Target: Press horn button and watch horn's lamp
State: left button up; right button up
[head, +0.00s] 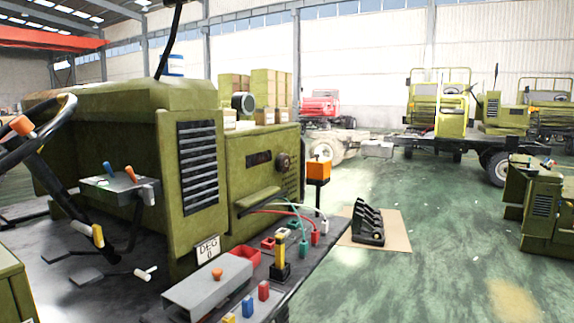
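No part is labelled as the horn button or its lamp, so I cannot tell for sure which they are. A grey box (208,288) with an orange knob (217,274) on top sits on the dark bench at the front. A round dark-rimmed fitting (243,102) sits on the green chassis. Neither gripper is in view.
A steering wheel (45,130) and a small lever panel (120,187) are at the left. A yellow-and-black upright (280,257), a red tray (245,257) and coloured wires crowd the bench. A dark rack (368,225) stands on the floor. The green floor at right is mostly open.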

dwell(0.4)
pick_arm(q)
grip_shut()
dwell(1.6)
